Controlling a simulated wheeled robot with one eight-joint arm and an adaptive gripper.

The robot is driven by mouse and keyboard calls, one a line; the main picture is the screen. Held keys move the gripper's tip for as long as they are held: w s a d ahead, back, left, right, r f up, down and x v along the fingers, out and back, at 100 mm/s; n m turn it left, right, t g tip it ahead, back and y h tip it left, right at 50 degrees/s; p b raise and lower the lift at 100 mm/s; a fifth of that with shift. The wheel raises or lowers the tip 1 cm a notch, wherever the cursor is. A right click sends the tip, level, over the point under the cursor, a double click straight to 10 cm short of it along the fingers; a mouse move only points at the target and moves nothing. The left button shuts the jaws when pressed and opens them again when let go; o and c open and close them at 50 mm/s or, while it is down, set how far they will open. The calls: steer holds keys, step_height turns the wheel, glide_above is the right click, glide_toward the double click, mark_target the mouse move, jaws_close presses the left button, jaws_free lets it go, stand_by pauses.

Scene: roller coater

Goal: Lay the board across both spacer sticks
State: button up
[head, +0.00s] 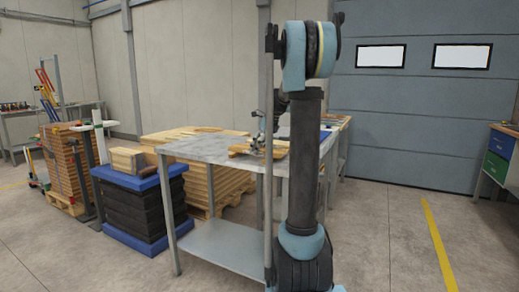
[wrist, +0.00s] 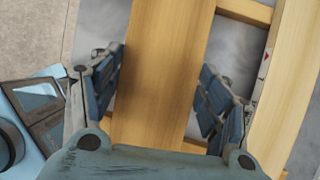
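In the wrist view a wide pale wooden board (wrist: 162,70) runs between the two fingers of my gripper (wrist: 163,60). The fingertips lie close to both long edges of the board; whether they press on it I cannot tell. A wooden crosspiece (wrist: 245,10), perhaps a spacer stick, shows at upper right. Another strip of wood (wrist: 195,146) shows below the board near my palm. Both run partly hidden behind the board, which appears above them. In the head view, wooden pieces (head: 275,149) lie on the table, partly hidden by my arm.
A second long wooden piece (wrist: 293,75) with a red mark lies at right in the wrist view, beside my right finger.

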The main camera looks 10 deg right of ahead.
steer(key=o, duration=0.4)
steer(key=shift+o, duration=0.2)
steer(key=shift+r, duration=0.1)
steer(key=v, duration=1.2)
steer(key=s+a+f+n+h, duration=0.15)
steer(key=s+f+n, duration=0.25)
steer(key=s, duration=0.4)
steer(key=s+a+f+n, duration=0.2)
steer(key=s+f+n, duration=0.25)
steer(key=s, duration=0.35)
steer(key=s+a+f+n+h, duration=0.1)
steer(key=s+f+n, duration=0.35)
steer(key=s, duration=0.35)
steer(key=s+f+n+h, duration=0.1)
steer(key=s+f+n, duration=1.1)
steer(key=s+f, duration=0.5)
steer(key=shift+s+d+f+g, duration=0.2)
steer(key=shift+s+d+g, duration=0.1)
steer(key=shift+d, duration=0.15)
steer(key=shift+w, duration=0.1)
